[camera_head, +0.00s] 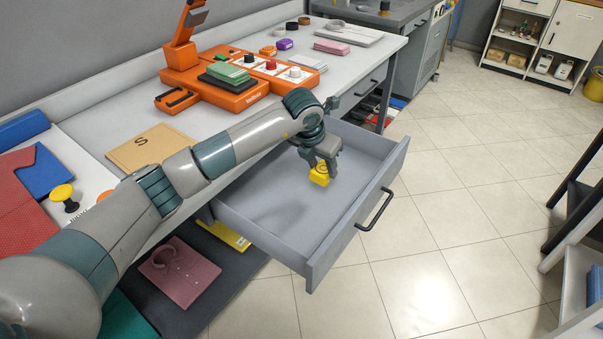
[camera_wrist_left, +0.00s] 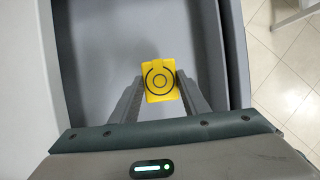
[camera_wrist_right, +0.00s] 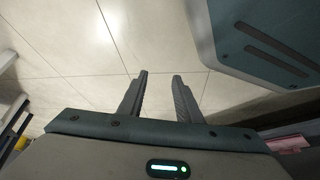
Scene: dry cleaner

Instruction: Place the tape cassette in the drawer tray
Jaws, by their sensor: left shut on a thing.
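The yellow tape cassette (camera_head: 319,176) is in my left gripper (camera_head: 322,165), which is shut on it. In the left wrist view the cassette (camera_wrist_left: 160,81) shows a dark ring mark and sits between the two fingertips (camera_wrist_left: 160,88). The grey drawer tray (camera_head: 335,240) is pulled out from the table and looks empty. The left gripper and cassette are over the open drawer; I cannot tell the exact height above its floor. My right gripper (camera_wrist_right: 160,85) shows only in the right wrist view, with its fingers apart and nothing between them, above the tiled floor.
The white tabletop (camera_head: 370,55) holds an orange machine (camera_head: 225,90), a brown envelope (camera_head: 150,147) and folded cloths. A lower shelf (camera_head: 225,262) holds a pink folded garment (camera_head: 180,272). The drawer's black handle (camera_head: 376,210) faces the open tiled floor. A dark rack (camera_head: 578,195) stands at right.

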